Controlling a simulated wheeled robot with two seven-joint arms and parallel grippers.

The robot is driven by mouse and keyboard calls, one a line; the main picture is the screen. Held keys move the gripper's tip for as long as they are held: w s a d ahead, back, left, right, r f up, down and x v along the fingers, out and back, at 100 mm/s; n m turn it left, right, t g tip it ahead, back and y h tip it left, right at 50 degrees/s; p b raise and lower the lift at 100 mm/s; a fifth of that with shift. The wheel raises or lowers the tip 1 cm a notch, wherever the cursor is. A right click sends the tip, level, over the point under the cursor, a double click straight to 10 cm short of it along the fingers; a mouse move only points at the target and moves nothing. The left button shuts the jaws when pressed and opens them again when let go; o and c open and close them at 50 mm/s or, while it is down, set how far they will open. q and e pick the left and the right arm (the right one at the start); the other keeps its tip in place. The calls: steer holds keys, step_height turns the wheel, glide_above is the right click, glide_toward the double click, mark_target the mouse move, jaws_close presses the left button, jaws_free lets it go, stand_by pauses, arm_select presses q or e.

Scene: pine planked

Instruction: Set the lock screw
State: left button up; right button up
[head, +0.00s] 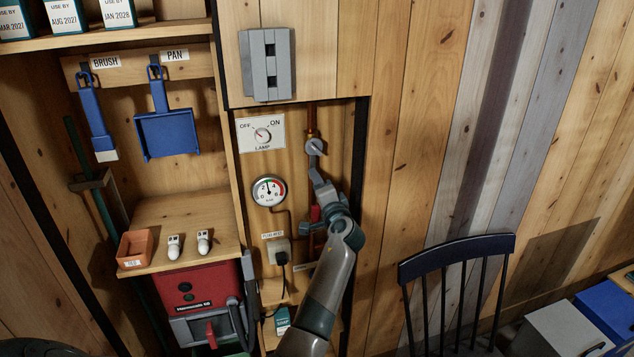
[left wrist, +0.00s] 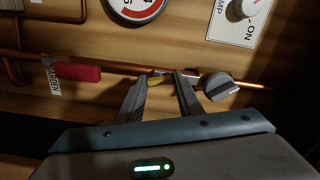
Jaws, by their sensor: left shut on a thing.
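My left gripper (head: 319,178) reaches up to the copper pipe (head: 311,118) on the wooden back wall, just below a round grey knob (head: 315,147). The grey knob (left wrist: 220,86) lies just right of the fingers there, near a yellow fitting. A red handle (left wrist: 76,72) is to their left. My right gripper is not in view.
A pressure gauge (head: 269,190) and a lamp dial plate (head: 261,133) are left of the pipe. A plug in a socket (head: 279,252) is lower. A shelf (head: 182,222) holds an orange box (head: 135,249). A dark chair (head: 455,250) stands right.

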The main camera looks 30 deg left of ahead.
arm_select(q)
steer(key=shift+r+m, duration=0.1)
steer(key=shift+m, duration=0.2)
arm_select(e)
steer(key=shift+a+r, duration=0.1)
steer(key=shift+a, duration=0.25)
arm_select(q)
steer(key=o, duration=1.1)
steer(key=shift+a, duration=0.1)
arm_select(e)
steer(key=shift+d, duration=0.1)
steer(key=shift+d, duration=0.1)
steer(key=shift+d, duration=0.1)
